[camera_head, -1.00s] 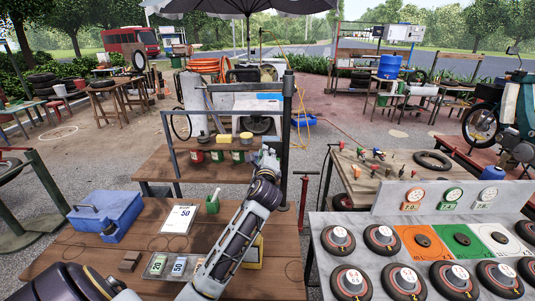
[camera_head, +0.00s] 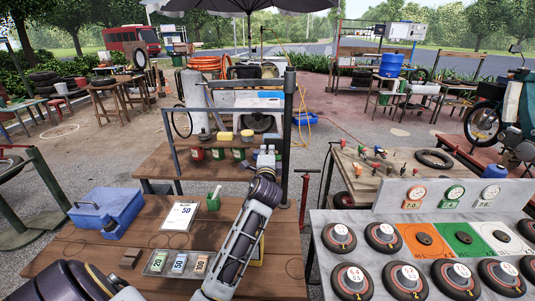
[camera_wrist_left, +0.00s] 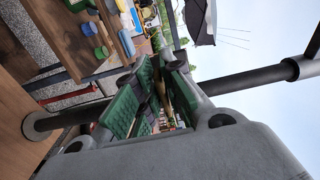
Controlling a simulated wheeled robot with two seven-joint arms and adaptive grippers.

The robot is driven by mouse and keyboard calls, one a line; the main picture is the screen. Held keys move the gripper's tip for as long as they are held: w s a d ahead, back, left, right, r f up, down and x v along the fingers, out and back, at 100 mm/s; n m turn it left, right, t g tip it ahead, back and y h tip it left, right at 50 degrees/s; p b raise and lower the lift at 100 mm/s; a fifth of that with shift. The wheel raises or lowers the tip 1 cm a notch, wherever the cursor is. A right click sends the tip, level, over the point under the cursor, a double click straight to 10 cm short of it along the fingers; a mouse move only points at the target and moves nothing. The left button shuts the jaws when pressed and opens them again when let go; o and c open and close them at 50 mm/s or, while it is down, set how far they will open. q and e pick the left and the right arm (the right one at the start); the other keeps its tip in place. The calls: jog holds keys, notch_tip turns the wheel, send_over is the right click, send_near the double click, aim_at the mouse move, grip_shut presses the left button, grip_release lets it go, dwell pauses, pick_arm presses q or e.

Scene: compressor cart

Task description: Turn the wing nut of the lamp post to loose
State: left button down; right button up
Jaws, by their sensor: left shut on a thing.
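The lamp post (camera_head: 287,135) is a dark upright pole at the back edge of the wooden workbench. My left gripper (camera_head: 267,152) is beside the post, on its left, at about mid-height. In the left wrist view the post (camera_wrist_left: 245,82) runs sideways behind the gripper (camera_wrist_left: 158,96). The green finger pads are close together and shut on a narrow brownish piece, the wing nut (camera_wrist_left: 162,90), which shows only partly between them. In the head view the wing nut is hidden by the gripper. My right gripper is not in view.
A shelf rack (camera_head: 168,143) with cans stands left of the post. A grey table with round gauges (camera_head: 383,236) stands at the right.

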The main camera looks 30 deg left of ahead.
pick_arm(q)
jog(key=shift+f, duration=0.1)
jog(key=c, duration=1.6)
grip_release()
jog(key=shift+s, duration=0.15)
jog(key=shift+v, duration=5.9)
